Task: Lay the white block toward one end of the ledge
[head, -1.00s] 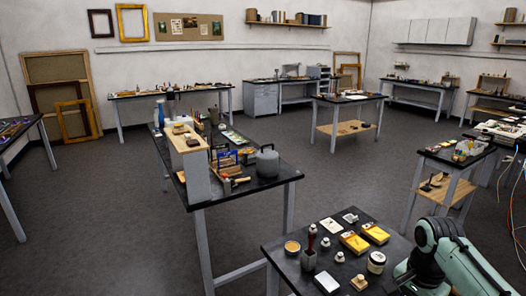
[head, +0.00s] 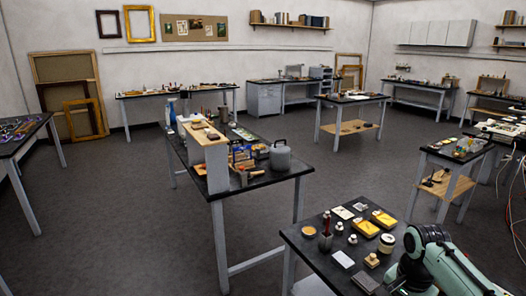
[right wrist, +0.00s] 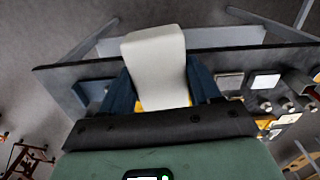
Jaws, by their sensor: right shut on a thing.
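The white block (right wrist: 156,60) is in my right gripper (right wrist: 160,85), between its two dark blue fingers in the right wrist view. It is held in the air with a dark tabletop behind it. In the head view my right arm shows at the bottom right, but its gripper and the block are not visible there. The ledge appears to be the pale raised stand with a light wooden top (head: 206,136) on the middle table. A few small things sit on its top. My left gripper is in neither view.
The near dark table (head: 312,262) carries yellow boxes (head: 366,228), a jar (head: 387,243) and several small items. The middle table (head: 262,185) holds a grey canister (head: 283,155) and tools beside the stand. Open floor (head: 120,220) lies left of both tables.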

